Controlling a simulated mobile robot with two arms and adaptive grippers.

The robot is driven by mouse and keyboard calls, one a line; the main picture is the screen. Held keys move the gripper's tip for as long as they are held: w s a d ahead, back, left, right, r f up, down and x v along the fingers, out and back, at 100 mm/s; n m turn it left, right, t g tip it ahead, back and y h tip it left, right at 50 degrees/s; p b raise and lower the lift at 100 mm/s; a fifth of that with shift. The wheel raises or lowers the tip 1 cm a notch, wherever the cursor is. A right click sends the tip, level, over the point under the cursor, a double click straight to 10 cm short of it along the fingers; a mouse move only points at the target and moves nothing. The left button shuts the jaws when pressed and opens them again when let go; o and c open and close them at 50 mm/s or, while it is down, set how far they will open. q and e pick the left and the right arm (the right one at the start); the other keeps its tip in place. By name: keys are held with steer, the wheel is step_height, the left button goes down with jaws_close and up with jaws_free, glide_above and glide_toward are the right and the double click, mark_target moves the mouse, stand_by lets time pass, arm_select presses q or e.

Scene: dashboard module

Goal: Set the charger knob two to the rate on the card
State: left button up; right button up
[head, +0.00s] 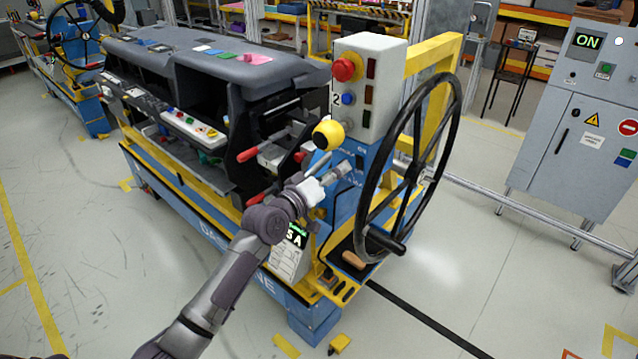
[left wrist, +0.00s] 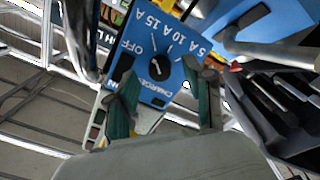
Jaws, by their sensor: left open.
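The charger knob (left wrist: 158,67) is a dark round knob on a blue panel (left wrist: 150,92) marked OFF, 5 A, 10 A and 15 A. I cannot tell which mark it points to. My left gripper (left wrist: 163,98) is open, one finger on each side of the knob in the left wrist view; contact is not visible. In the head view my left gripper (head: 338,172) is at the blue panel of the bench and hides the knob. The card (head: 288,257) hangs below, behind my left wrist. Its dark display reads "5 A", with its left part covered. My right gripper is not in view.
A large black steering wheel (head: 447,130) stands just right of my left gripper. A yellow ball (head: 328,134) and a red-tipped lever (head: 247,155) are close by at left. A grey box (head: 385,62) with a red button stands above.

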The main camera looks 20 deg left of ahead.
arm_select(q)
steer(key=v, duration=1)
steer(key=shift+s, duration=0.4)
steer(key=shift+a+r, duration=0.1)
steer(key=shift+a, duration=0.05)
